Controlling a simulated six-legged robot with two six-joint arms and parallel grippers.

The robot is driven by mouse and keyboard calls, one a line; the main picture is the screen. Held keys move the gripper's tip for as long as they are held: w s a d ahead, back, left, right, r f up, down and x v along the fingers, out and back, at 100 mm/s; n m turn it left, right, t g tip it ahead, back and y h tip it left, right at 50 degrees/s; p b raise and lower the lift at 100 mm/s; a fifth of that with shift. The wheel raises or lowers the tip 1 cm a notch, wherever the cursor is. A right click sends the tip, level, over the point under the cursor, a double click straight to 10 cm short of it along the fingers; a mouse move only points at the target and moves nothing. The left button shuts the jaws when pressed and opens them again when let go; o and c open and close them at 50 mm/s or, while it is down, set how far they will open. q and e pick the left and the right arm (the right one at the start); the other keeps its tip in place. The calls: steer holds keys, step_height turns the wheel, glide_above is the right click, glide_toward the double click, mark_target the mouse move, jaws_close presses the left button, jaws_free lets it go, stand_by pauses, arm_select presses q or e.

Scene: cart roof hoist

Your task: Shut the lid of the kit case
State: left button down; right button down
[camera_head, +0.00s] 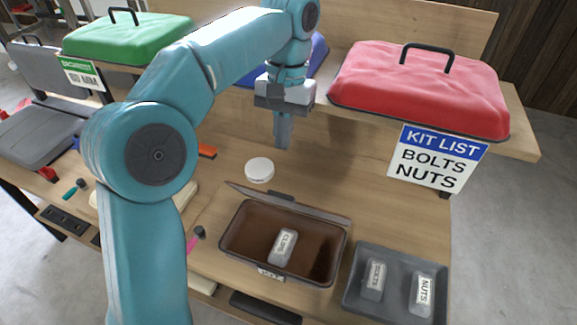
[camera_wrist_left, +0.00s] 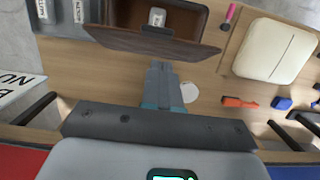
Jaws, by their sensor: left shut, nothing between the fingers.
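The kit case (camera_head: 233,238) is a brown open box on the workbench, with a small label marked KIT on its front. Its lid (camera_head: 290,203) stands up at the back edge, seen nearly edge-on in the head view. In the left wrist view the lid (camera_wrist_left: 150,42) shows as a broad brown panel. A packet marked CLIPS (camera_head: 284,246) lies inside the case. My left gripper (camera_head: 283,143) is shut and empty, pointing down behind the lid and apart from it. Its fingers (camera_wrist_left: 162,72) also show in the wrist view. My right gripper is not in view.
A grey tray (camera_head: 398,262) with BOLTS and NUTS packets sits right of the case. A white round disc (camera_head: 260,170) lies behind it. A shelf holds a red case (camera_head: 420,92) and a green case (camera_head: 128,38). A KIT LIST sign (camera_head: 437,158) hangs at right.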

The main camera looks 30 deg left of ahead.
mark_target(277, 192)
arm_select(q)
steer(key=f, duration=0.3)
steer(key=s+f+b, duration=0.1)
steer(key=f, duration=0.5)
steer(key=shift+s, duration=0.25)
steer(key=shift+s+f, duration=0.3)
steer(key=shift+f, duration=0.05)
steer(key=shift+w+f, duration=0.15)
steer(key=shift+w, duration=0.15)
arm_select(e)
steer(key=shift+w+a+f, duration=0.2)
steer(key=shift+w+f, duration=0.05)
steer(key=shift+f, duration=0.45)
arm_select(q)
steer(key=shift+s, duration=0.15)
